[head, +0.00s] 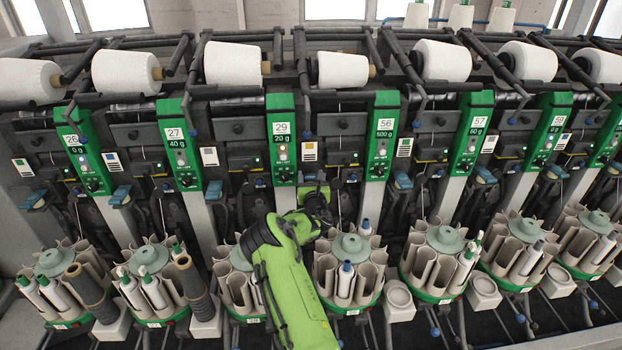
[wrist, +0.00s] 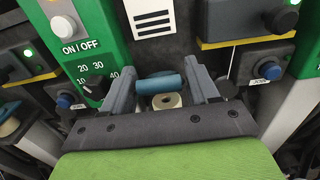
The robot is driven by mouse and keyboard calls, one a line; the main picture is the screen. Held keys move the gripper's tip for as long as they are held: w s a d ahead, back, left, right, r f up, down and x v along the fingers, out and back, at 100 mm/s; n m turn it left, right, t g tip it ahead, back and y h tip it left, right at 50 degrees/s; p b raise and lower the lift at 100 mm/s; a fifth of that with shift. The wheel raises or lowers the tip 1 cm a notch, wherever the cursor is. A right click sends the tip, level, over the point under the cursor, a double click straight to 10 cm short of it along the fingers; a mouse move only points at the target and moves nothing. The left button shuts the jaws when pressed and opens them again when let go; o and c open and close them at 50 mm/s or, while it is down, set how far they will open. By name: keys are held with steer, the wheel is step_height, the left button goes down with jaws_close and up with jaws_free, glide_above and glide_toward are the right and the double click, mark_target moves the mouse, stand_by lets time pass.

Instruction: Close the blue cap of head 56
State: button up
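The number 56 panel (head: 383,130) is green and stands right of my gripper (head: 318,192) in the head view. My gripper is at the spot between panels 29 and 56, and it hides the blue cap there in the head view. In the wrist view a blue cap (wrist: 160,84) lies crosswise between the two grey fingers of my gripper (wrist: 161,80). The fingers are spread and seem not to clamp it. A cream ring-shaped end of a tube (wrist: 166,101) shows just below the cap. I cannot tell how far the cap is open.
The green panel 29 (head: 282,140) is just left of my gripper; its dial (wrist: 93,88) is close in the wrist view. Another blue cap (head: 402,180) is to the right. Round bobbin magazines (head: 350,247) stand below. Yarn cones (head: 343,70) run along the top.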

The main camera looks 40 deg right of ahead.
steer(key=c, duration=0.7)
steer(key=f+b, duration=0.1)
steer(key=b, duration=0.3)
steer(key=shift+s+f+t, duration=0.1)
steer(key=shift+t, duration=0.2)
steer(key=t+h+b, duration=0.1)
steer(key=b, duration=0.4)
steer(key=f+t+h+b, duration=0.1)
steer(key=b, duration=0.4)
steer(key=f+t+h+b, duration=0.1)
steer(key=b, duration=0.5)
steer(key=shift+s+a+f, duration=0.1)
steer(key=shift+s+a, duration=0.2)
steer(key=shift+a, duration=0.05)
steer(key=shift+b, duration=0.35)
steer(key=o, duration=1.4)
steer(key=shift+o, duration=0.2)
